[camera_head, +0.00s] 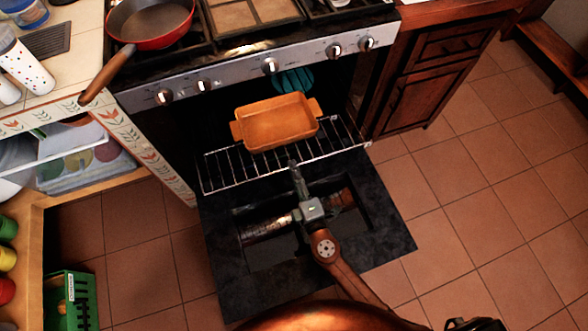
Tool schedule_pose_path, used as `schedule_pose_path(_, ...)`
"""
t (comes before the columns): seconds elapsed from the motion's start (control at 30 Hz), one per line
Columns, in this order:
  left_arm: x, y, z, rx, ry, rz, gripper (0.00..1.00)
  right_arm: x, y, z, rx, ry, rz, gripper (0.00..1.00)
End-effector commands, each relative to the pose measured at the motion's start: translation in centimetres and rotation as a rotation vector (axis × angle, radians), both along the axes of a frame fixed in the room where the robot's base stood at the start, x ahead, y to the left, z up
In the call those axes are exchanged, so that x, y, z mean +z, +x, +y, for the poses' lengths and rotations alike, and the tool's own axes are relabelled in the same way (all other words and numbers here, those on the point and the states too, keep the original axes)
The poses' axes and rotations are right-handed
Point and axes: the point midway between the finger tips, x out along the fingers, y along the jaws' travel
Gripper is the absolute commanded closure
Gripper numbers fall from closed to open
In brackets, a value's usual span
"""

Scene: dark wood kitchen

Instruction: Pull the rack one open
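The oven's wire rack (222,170) juts out of the dark oven opening above the lowered door. An orange rectangular baking dish (276,122) with two side handles stands on it. My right gripper (294,166) is at the middle of the rack's front edge, with its narrow fingertip end pointing toward the oven. The fingers overlap in this view, so I cannot tell whether they are closed on the front bar or only touch it. My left gripper is not in view.
The oven door (385,232) lies open and flat under my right arm. A teal item (293,80) shows deeper in the oven. A red pan (150,24) sits on the stove, its handle jutting left. A green crate (70,300) stands at lower left. Tiled floor (500,215) is clear at right.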

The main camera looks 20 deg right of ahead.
Motion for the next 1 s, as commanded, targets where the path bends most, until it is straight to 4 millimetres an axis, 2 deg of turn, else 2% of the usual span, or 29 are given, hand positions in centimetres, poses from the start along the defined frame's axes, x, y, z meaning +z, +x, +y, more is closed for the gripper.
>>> schedule_pose_path(0.3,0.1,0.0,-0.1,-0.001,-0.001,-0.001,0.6,0.1,-0.1,-0.1,-0.001,0.0,-0.001,0.77)
schedule_pose_path(0.43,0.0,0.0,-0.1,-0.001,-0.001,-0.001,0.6,0.0,-1.1,-0.2,-0.001,0.0,0.0,0.77)
schedule_pose_path(0.8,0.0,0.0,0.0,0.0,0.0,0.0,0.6,0.0,-8.4,-0.6,0.001,-0.003,0.002,0.77)
schedule_pose_path(1.0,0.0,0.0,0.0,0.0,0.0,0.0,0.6,0.0,-11.1,-0.8,0.0,-0.001,0.0,0.77)
